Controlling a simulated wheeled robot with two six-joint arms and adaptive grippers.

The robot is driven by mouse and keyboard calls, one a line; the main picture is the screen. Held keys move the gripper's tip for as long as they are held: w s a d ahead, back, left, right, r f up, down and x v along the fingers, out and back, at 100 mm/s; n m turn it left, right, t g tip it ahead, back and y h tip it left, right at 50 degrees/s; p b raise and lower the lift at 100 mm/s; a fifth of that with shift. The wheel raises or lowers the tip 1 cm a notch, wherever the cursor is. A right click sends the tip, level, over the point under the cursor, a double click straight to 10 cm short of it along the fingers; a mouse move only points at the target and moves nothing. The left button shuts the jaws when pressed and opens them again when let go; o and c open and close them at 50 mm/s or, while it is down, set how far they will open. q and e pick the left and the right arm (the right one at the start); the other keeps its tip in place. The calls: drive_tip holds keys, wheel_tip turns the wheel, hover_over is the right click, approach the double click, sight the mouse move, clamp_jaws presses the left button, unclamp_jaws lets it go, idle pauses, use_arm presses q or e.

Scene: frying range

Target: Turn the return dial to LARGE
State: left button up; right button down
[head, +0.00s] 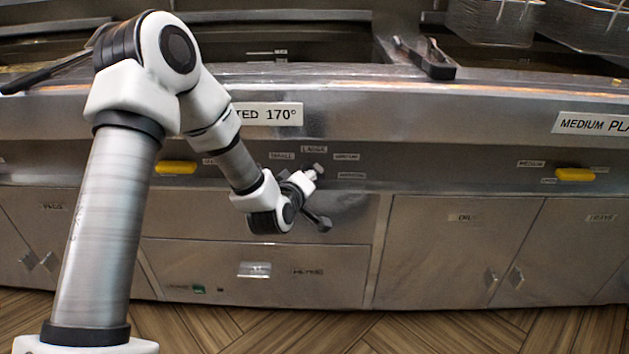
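The return dial is mostly hidden behind my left gripper (316,174) on the front panel. A small grey piece at the fingertips may be part of it, but I cannot tell. Small labels surround that spot: a LARGE label (314,150) just above, a label that looks like SMALL (281,156) to its upper left, and two blurred labels (346,157) to the right. My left arm reaches in from the left, with the gripper at the panel just below the LARGE label. Whether its fingers are open or shut is unclear. My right gripper is out of view.
A yellow handle (175,167) is left of the dial area, another yellow handle (575,175) far right. Cabinet doors (460,250) are closed below. The panel between dial area and right handle is clear.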

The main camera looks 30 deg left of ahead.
use_arm(q)
drive_tip(key=shift+x, duration=1.05)
clamp_jaws()
drive_tip(key=shift+r+m+g+p, duration=0.2)
drive_tip(key=shift+m+g+p, duration=0.15)
drive_tip(key=shift+p, duration=0.6)
drive_tip(key=m+g+y+p, duration=0.1)
drive_tip(key=m+p, duration=0.1)
drive_tip(key=p, duration=0.2)
drive_tip(key=m+g+y+p, duration=0.1)
drive_tip(key=m+p, duration=0.1)
drive_tip(key=p, duration=0.2)
drive_tip(key=shift+d+r+m, duration=0.1)
drive_tip(key=shift+m, duration=0.15)
drive_tip(key=shift+f+m+g+y+p, duration=0.3)
drive_tip(key=shift+m+y+p, duration=0.45)
drive_tip(key=shift+p, duration=0.55)
